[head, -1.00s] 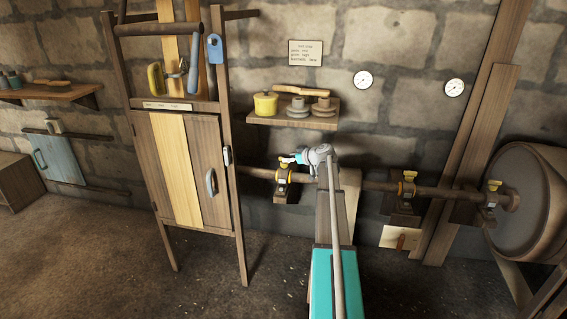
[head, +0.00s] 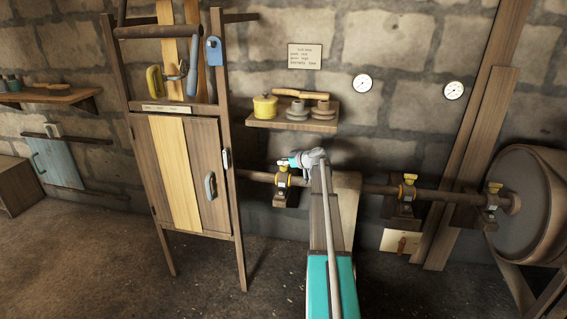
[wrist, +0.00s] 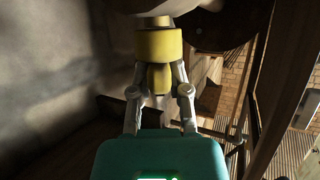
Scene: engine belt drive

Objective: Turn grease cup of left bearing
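The left bearing (head: 281,198) sits on the shaft just right of the cabinet, with its yellow grease cup (head: 285,163) on top. My gripper (head: 292,162) is at this cup, coming from the right. In the wrist view, the cup's yellow body (wrist: 158,45) is at the top centre, with a narrower yellow part below it. The fingers of my gripper (wrist: 160,66) lie on both sides, drawn in and seemingly shut on the cup. The exact contact at the fingertips is hidden.
A shelf (head: 290,123) with pots hangs above. The cabinet (head: 180,170) stands close on the left.

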